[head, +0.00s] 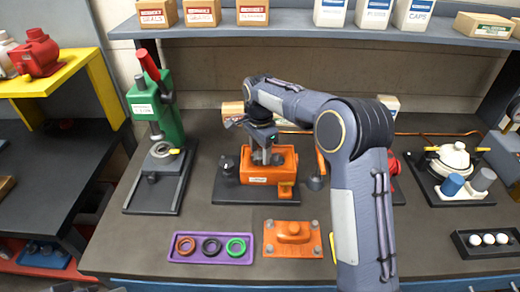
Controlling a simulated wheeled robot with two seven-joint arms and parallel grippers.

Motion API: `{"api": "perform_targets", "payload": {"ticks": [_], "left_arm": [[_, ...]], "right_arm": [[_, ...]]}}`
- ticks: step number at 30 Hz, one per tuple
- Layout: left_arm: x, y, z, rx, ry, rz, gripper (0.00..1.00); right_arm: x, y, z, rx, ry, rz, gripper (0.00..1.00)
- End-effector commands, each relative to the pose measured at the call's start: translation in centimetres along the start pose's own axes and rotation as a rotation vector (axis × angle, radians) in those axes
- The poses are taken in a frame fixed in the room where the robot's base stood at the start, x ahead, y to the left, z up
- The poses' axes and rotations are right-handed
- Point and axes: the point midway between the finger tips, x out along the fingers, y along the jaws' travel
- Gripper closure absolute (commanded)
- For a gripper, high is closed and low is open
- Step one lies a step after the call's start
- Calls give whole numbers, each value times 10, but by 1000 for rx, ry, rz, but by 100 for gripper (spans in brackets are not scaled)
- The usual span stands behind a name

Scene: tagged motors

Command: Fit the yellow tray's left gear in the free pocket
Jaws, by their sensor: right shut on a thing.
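My right gripper (265,157) points down into the open top of an orange motor housing (271,177) on a dark base plate. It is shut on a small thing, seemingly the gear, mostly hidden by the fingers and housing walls. The free pocket inside the housing cannot be made out, nor whether the held thing touches it. Only a yellow sliver of the yellow tray (333,247) shows beside my right forearm, which hides the rest and any gears there. My left gripper is not in view.
A purple tray (211,260) with orange, black and green rings lies front left, beside an orange cover plate (292,251). A green press (157,110) stands back left. A white pot-like motor (453,158) stands right, near a black tray (487,255). A shelf (300,32) overhangs the back.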

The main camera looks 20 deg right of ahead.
Motion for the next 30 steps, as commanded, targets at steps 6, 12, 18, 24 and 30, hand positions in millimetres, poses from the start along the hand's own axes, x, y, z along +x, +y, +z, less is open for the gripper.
{"api": "perform_targets", "payload": {"ticks": [6, 12, 18, 24, 30], "left_arm": [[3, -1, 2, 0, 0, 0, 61], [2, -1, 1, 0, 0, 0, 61], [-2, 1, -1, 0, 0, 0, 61], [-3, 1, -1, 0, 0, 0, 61], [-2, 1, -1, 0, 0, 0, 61]], "right_arm": [[6, 0, 0, 0, 0, -1, 81], [6, 0, 0, 0, 0, -1, 81], [3, 0, 0, 0, 0, -1, 81], [3, 0, 0, 0, -1, -1, 81], [3, 0, 0, 0, 0, -1, 81]]}}
